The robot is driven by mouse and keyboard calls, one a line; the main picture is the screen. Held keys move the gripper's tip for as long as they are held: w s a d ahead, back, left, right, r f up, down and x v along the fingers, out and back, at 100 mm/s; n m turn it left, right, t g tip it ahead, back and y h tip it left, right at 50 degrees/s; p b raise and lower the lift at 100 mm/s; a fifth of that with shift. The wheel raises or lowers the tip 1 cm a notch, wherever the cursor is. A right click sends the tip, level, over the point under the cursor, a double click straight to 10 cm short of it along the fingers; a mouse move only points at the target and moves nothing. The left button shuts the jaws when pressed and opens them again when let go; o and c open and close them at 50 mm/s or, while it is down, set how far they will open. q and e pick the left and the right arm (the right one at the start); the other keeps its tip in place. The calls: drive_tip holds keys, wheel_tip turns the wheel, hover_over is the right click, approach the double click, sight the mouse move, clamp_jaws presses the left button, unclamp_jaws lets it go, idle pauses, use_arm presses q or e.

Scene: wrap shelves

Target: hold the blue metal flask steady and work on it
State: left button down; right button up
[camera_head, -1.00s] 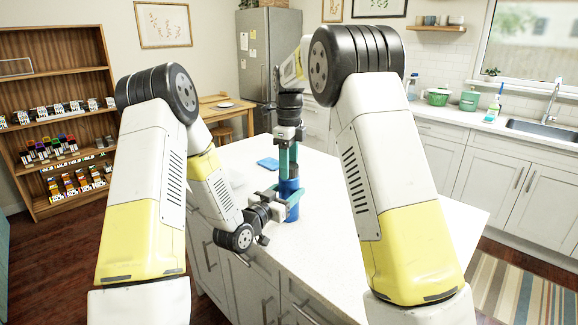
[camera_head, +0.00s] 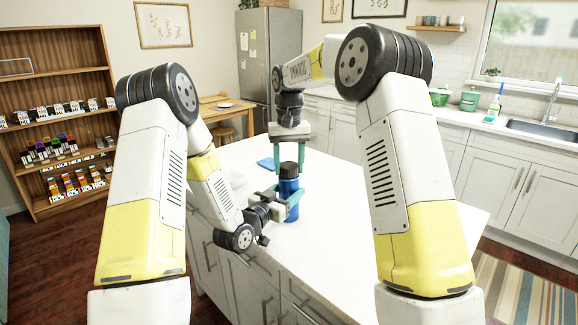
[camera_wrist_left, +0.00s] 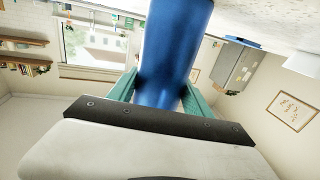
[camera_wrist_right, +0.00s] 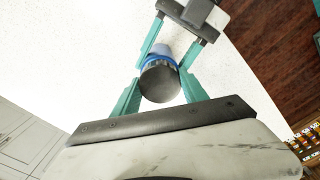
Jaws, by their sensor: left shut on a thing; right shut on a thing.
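The blue metal flask (camera_head: 291,212) stands upright on the white worktop, with a dark cap (camera_head: 289,169) on top. My left gripper (camera_head: 287,195) is shut around the flask's body from the side. In the left wrist view the blue body (camera_wrist_left: 172,50) fills the space between the teal fingers. My right gripper (camera_head: 288,168) points down from above, its fingers on either side of the cap and shut on it. In the right wrist view the round cap top (camera_wrist_right: 160,84) sits between the fingers, and the left gripper's fingers show beyond it.
A small blue flat item (camera_head: 266,163) lies on the white worktop (camera_head: 335,215) behind the flask. The worktop to the right is clear. A sink (camera_head: 540,130), green containers (camera_head: 469,101) and a bottle (camera_head: 494,104) are on the back counter. A stocked wooden shelf (camera_head: 62,72) stands at left.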

drive_tip(key=n, duration=0.4)
drive_tip(key=shift+w+n, duration=0.1)
drive_tip(key=shift+n, duration=0.3)
drive_tip(key=n, duration=0.4)
drive_tip(key=shift+n, duration=0.3)
drive_tip(key=n, duration=0.4)
drive_tip(key=shift+n, duration=0.3)
drive_tip(key=n, duration=0.4)
drive_tip(key=shift+n, duration=0.3)
drive_tip(key=shift+r, duration=0.15)
drive_tip(key=shift+r, duration=1)
